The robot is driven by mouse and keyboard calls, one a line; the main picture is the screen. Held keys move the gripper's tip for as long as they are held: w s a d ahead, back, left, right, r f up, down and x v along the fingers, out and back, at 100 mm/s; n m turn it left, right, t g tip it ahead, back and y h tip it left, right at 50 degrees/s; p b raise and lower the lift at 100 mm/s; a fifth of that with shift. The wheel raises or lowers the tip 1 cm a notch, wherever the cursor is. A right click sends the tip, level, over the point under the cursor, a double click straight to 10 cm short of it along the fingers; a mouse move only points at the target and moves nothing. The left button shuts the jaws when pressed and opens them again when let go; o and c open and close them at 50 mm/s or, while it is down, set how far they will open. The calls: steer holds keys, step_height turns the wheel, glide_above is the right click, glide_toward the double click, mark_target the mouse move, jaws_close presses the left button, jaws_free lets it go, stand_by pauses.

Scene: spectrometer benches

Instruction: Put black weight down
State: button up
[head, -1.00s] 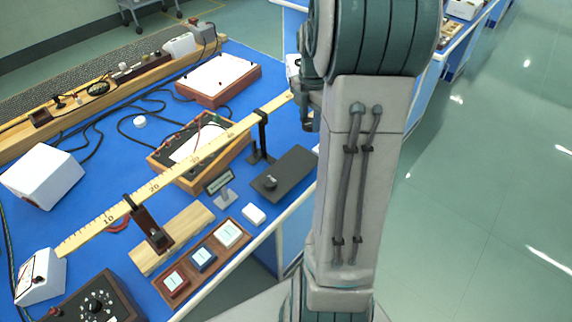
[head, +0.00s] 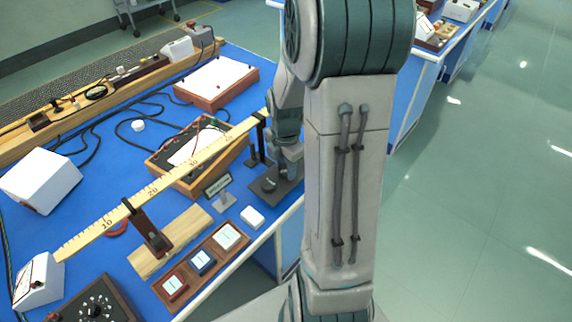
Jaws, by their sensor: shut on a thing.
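My gripper (head: 284,168) is low over the dark plate (head: 286,194) at the bench's right edge. Its fingers are small in view and partly hidden by my own arm. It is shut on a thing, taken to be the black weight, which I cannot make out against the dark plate. A small dark round knob-like piece (head: 268,184) sits on the plate, just left of the gripper. Whether the held thing touches the plate I cannot tell.
A long yellow ruler (head: 165,183) runs over the blue bench on dark supports, its far end close to my arm. A small sign (head: 217,186), a white block (head: 252,217) and a wooden tray of colored blocks (head: 236,253) stand nearby. An open wooden box (head: 205,172) is behind.

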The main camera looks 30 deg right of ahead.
mark_target(286, 169)
steer(key=shift+f, duration=0.1)
steer(key=o, duration=0.7)
steer(key=shift+f, duration=0.1)
steer(key=o, duration=0.4)
step_height(286, 169, up, 12)
steer(key=s+a+r+m+t, duration=0.2)
steer(key=s+a+m, duration=1)
steer(key=m, duration=0.8)
steer(key=shift+r+t+p, duration=0.35)
steer(key=shift+r+t, duration=0.05)
steer(key=shift+r, duration=0.3)
